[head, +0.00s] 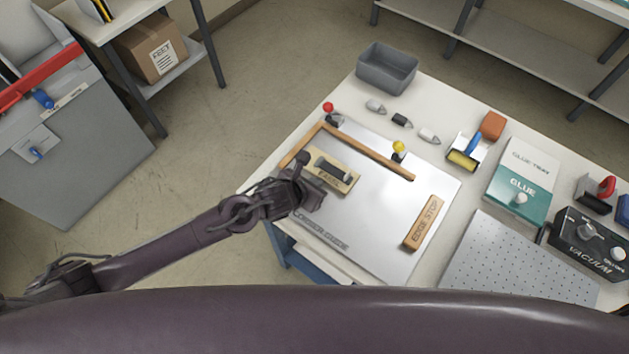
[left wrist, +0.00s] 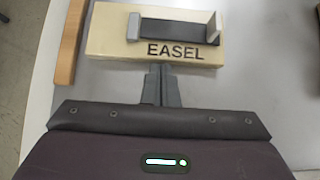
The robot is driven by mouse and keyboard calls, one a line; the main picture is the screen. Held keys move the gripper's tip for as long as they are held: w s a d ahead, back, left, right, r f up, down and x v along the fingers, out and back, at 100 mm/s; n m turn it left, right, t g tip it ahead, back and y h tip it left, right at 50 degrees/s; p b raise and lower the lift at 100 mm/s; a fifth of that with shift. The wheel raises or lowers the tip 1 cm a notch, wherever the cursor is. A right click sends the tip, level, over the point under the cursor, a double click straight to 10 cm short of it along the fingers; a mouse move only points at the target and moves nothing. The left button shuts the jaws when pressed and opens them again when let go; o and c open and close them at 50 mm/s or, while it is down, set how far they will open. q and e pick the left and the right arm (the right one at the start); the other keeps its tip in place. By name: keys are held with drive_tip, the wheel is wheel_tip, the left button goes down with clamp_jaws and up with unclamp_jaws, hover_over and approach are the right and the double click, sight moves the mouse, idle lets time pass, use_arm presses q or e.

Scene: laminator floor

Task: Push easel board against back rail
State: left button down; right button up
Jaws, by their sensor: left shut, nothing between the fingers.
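The easel board (head: 333,173) is a tan block marked EASEL with a dark handle on top. It lies on the silver corner plate (head: 390,222), and a gap of plate shows between it and the wooden back rail (head: 372,153). In the left wrist view, the easel board (left wrist: 112,45) spans the top. My left gripper (head: 309,197) is shut and empty at the board's near edge. Its fingertips (left wrist: 159,68) are just below the board's lettered edge; whether they touch it, I cannot tell. My right gripper is not in view.
An edge stop block (head: 426,222) lies on the plate's right side. Red (head: 328,107) and yellow (head: 398,147) knobs stand near the back rail. A side rail (left wrist: 69,42) runs left of the board. A grey bin (head: 387,68), glue tray (head: 520,182) and vacuum box (head: 590,242) are farther off.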

sight(332, 165)
use_arm(q)
drive_tip(key=w+d+b, duration=0.1)
drive_tip(key=w, duration=0.1)
drive_tip(key=w+d+b, duration=0.1)
drive_tip(key=b, duration=0.1)
drive_tip(key=w+d+b, duration=0.1)
drive_tip(key=w+d, duration=0.1)
drive_tip(key=shift+w+f+b, duration=0.25)
drive_tip(key=shift+w+b, duration=0.1)
drive_tip(key=shift+b, duration=0.05)
drive_tip(key=shift+w+d, duration=0.2)
drive_tip(key=shift+r, duration=0.25)
drive_tip(key=shift+a, duration=0.15)
